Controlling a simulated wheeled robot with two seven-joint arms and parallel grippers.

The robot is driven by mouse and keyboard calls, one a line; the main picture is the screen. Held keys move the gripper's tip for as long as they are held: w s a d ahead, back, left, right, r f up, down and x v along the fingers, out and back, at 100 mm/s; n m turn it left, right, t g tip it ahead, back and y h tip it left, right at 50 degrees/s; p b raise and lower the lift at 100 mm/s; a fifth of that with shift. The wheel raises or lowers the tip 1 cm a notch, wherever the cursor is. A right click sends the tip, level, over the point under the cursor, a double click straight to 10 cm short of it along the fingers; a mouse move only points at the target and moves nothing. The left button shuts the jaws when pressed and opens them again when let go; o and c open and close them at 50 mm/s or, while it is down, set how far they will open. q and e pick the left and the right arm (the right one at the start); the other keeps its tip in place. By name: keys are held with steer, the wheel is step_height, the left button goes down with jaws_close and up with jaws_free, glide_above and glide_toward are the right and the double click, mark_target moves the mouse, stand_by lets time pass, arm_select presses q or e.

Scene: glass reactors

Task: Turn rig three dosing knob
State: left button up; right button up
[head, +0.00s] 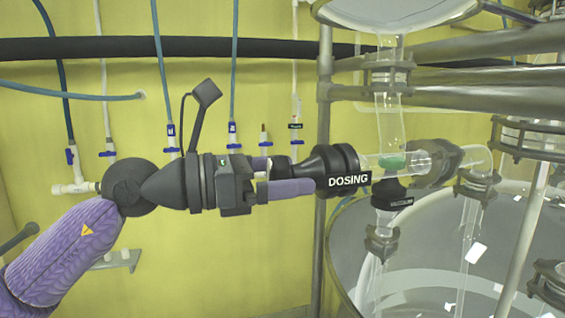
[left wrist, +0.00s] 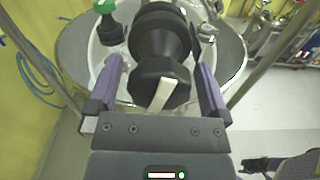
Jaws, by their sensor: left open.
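The dosing knob is a black part (head: 331,166) with a white "DOSING" label, at the end of a horizontal glass tube. In the left wrist view the black knob (left wrist: 160,84) has a pale bar across its face. My left gripper (head: 301,180) is open and level with the knob, at its left. In the left wrist view, its two purple fingers (left wrist: 158,86) stand on either side of the knob's near end, with visible gaps. Whether either finger touches is not clear.
A large glass vessel (head: 350,240) stands below right, with vertical glass tubes and clamps. A metal post (head: 324,95) rises behind the knob. Metal rails (head: 470,50) cross the upper right. Valves and hoses line the yellow wall (head: 270,245); the space below my left arm is clear.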

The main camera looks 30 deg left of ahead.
arm_select(q)
steer(key=c, duration=1.2)
steer(key=shift+o, duration=0.2)
steer(key=shift+n, duration=0.4)
steer(key=n+b, duration=0.1)
steer(key=n, duration=0.2)
steer(key=n+b, duration=0.1)
steer(key=n, duration=0.3)
steer(key=shift+a+n, duration=0.1)
steer(key=shift+n, duration=0.2)
steer(key=n, duration=0.4)
steer(key=shift+n+b, duration=0.3)
steer(key=shift+b, duration=0.1)
steer(key=shift+n, duration=2.1)
